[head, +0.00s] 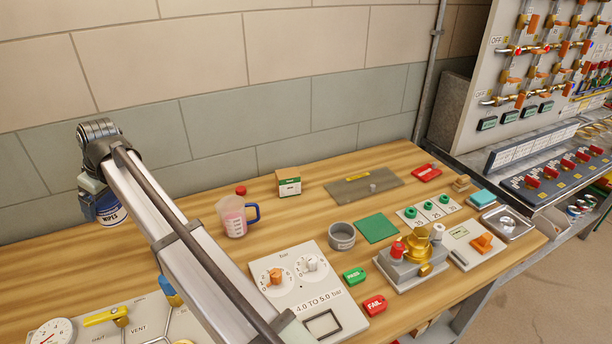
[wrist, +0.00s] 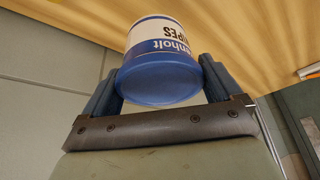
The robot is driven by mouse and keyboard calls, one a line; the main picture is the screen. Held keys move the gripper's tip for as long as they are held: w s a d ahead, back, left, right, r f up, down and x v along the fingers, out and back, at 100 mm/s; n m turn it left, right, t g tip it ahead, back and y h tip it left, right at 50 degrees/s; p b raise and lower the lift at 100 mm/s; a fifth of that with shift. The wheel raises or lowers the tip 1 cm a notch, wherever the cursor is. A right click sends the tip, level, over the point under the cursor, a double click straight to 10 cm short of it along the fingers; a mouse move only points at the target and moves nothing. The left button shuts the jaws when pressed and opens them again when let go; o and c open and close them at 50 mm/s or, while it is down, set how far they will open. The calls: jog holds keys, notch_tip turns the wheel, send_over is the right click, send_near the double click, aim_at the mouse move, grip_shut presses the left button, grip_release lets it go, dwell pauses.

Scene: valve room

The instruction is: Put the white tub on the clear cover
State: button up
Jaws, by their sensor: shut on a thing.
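The white tub (head: 112,214) has blue bands and a "WIPES" label. It shows at the left in the head view, partly hidden by my arm. In the wrist view the tub (wrist: 165,62) sits between the two fingers of my gripper (wrist: 160,84), its blue end facing the camera. My gripper (head: 92,205) is shut on it; its height above the table is hard to judge. A flat greyish panel (head: 345,193) with a small knob and a yellow label lies at the back of the table, apparently the clear cover. Nothing stands on it except its knob.
A measuring jug (head: 234,215) and a green-white box (head: 289,185) stand between the tub and the panel. A red tag (head: 426,173) lies right of the panel. A grey cup (head: 341,236), green mat (head: 377,228) and brass valve block (head: 412,262) are in front. The wall is close behind.

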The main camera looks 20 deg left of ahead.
jog(key=w+d+m+t, duration=0.1)
jog(key=w+d, duration=0.4)
jog(key=w, duration=0.5)
jog(key=w+d+m, duration=0.2)
jog(key=w+d, duration=0.3)
jog(key=w, duration=0.4)
jog(key=m+t+h, duration=0.1)
jog(key=m+t, duration=0.1)
jog(key=m, duration=0.4)
send_over(357, 186)
jog(key=shift+f, duration=4.35)
jog(key=shift+f, duration=0.15)
jog(key=o, duration=0.8)
